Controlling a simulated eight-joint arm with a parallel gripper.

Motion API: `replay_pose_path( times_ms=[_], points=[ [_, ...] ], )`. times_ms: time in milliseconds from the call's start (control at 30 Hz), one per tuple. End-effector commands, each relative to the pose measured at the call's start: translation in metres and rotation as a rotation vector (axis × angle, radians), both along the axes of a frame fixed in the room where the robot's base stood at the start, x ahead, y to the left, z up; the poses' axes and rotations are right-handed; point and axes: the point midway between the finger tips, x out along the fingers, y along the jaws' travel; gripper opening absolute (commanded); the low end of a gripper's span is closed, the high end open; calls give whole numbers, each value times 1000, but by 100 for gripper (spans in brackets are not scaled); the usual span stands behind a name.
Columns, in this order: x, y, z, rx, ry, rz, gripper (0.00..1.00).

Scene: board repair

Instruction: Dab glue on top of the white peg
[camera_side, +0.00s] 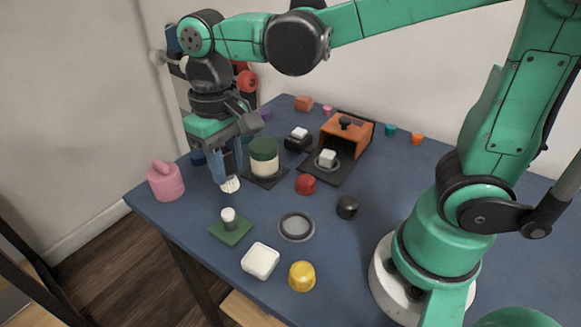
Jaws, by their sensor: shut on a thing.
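The white peg (228,214) stands upright on a small green board (232,232) at the front left of the table. My gripper (229,168) is shut on a brush, pointing down. The brush's pale bristles (230,185) show below the fingers; its handle is mostly hidden by them. The bristles are behind the peg and apart from it. I cannot tell whether they carry glue. A cream jar (264,162) with a dark green top stands on a dark pad just right of my gripper. I cannot tell whether it holds the glue.
A pink weight-like object (166,181) stands left of my gripper. A grey round dish (297,227), a white square block (260,261) and a yellow piece (302,276) lie near the board. Red (305,184) and black (347,207) pieces sit farther right. An orange box (346,137) stands behind.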

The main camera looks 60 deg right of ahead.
Motion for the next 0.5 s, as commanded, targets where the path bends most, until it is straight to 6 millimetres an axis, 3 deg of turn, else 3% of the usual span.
replay_pose_path(
  times_ms=[500],
  points=[
    [0,0,-46,0,0,0,0]
  ],
)
